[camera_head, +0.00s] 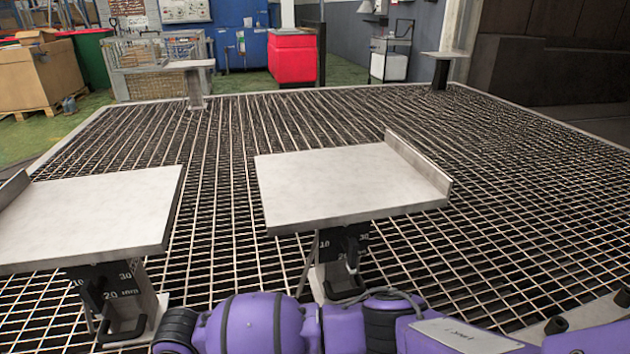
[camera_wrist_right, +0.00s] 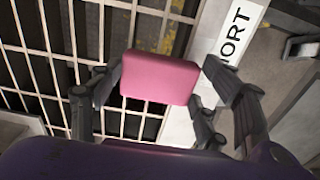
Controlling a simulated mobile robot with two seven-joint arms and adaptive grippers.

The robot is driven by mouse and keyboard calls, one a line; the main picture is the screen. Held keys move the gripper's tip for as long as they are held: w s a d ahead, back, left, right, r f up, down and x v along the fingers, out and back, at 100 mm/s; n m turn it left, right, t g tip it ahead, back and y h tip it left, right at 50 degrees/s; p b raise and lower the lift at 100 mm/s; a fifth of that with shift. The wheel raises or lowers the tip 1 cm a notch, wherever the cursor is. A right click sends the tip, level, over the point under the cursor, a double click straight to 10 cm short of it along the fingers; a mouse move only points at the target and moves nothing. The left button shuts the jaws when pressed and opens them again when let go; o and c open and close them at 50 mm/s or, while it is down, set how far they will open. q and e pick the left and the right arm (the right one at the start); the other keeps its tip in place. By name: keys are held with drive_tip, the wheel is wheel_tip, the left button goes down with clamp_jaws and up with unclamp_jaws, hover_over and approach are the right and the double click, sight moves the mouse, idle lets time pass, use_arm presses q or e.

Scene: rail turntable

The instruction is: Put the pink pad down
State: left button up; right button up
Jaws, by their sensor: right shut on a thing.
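The pink pad (camera_wrist_right: 160,77) is a small block with rounded edges, in the middle of the right wrist view. My right gripper (camera_wrist_right: 163,72) is shut on it, with dark fingers at its left and right sides. The pad is over the metal grating and the edge of a pale strip with black letters, partly reading "ORT" (camera_wrist_right: 238,30). I cannot tell how high it is above them. The pad does not show in the head view, where only purple links of my arm cross the bottom. My left gripper is in neither view.
Two pale plates on stands, left (camera_head: 90,215) and centre (camera_head: 340,185), rise above the grating (camera_head: 500,230) in the head view. Their tops are bare. Two smaller stands (camera_head: 195,85) (camera_head: 441,70) are at the far edge. A red bin (camera_head: 292,58) stands beyond.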

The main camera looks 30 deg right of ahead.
drive_tip(key=o, duration=1.1)
drive_tip(key=shift+f, duration=0.1)
drive_tip(key=shift+w, duration=0.1)
drive_tip(key=shift+r, duration=0.4)
wheel_tip(320, 180, up, 12)
drive_tip(key=p, duration=0.4)
drive_tip(key=shift+f+p, duration=0.15)
drive_tip(key=shift+p, duration=0.2)
drive_tip(key=shift+a, duration=0.1)
